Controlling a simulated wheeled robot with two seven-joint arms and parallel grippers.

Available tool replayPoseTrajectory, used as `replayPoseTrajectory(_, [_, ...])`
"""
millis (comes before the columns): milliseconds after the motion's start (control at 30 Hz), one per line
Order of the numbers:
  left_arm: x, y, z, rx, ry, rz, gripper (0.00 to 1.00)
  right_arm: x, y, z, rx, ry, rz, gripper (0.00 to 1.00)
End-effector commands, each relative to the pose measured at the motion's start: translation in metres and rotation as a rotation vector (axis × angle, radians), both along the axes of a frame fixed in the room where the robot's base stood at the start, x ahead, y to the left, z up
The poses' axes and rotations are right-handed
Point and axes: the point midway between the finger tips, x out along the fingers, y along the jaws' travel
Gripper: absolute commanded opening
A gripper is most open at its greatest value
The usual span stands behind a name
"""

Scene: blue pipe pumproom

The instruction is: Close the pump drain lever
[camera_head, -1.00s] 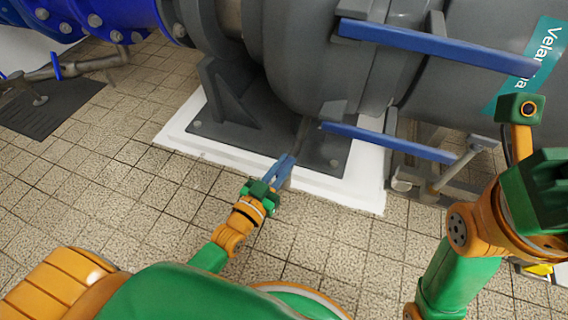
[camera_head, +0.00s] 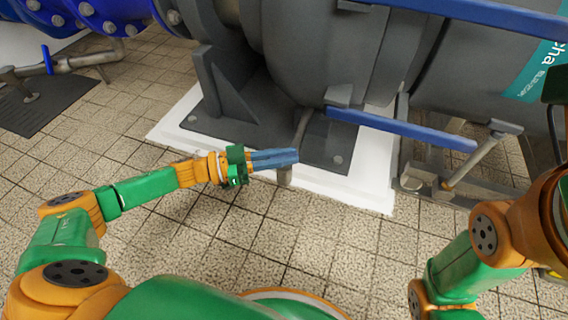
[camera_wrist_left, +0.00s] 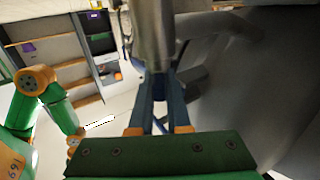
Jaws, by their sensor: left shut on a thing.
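The pump drain is a thin grey pipe (camera_head: 302,124) that comes down from under the big grey pump (camera_head: 310,50). Its lower end shows just below my left fingers. My left gripper (camera_head: 285,157) reaches in from the left, its blue fingers level and pointing right across the pipe. In the left wrist view the metal pipe (camera_wrist_left: 153,35) stands just beyond the fingertips. A small dark blue piece, apparently the drain lever (camera_wrist_left: 159,88), shows between the two fingers, which are shut on it. Most of the lever is hidden by the fingers. My right gripper is out of view.
A long blue bar (camera_head: 400,130) sticks out low from the pump, right of my left gripper. A white plinth (camera_head: 365,180) carries the pump's dark base. My right arm (camera_head: 490,235) is at the right. The tiled floor (camera_head: 190,225) is clear in front.

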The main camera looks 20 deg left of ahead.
Motion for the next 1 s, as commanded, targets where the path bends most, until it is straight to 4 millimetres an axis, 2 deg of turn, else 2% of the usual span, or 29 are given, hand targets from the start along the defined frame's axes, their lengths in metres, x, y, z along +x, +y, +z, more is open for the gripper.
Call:
replayPoseTrajectory(33, [0.002, 0.001, -0.007, 0.004, -0.005, -0.039, 0.0, -0.003, 0.0, -0.012, 0.0, -0.01, 0.001, 0.0])
replayPoseTrajectory(400, [0.002, -0.001, -0.006, 0.0, -0.001, -0.359, 0.0, -0.003, 0.001, -0.054, -0.001, -0.008, -0.001, 0.0])
replayPoseTrajectory(700, [0.001, -0.001, -0.001, -0.002, 0.002, -0.507, 0.0, -0.003, 0.001, -0.066, -0.001, -0.007, -0.001, 0.0])
replayPoseTrajectory(1000, [0.0, -0.002, 0.0, -0.003, 0.001, -0.565, 0.0, -0.002, 0.001, -0.07, -0.001, -0.007, -0.001, 0.0])
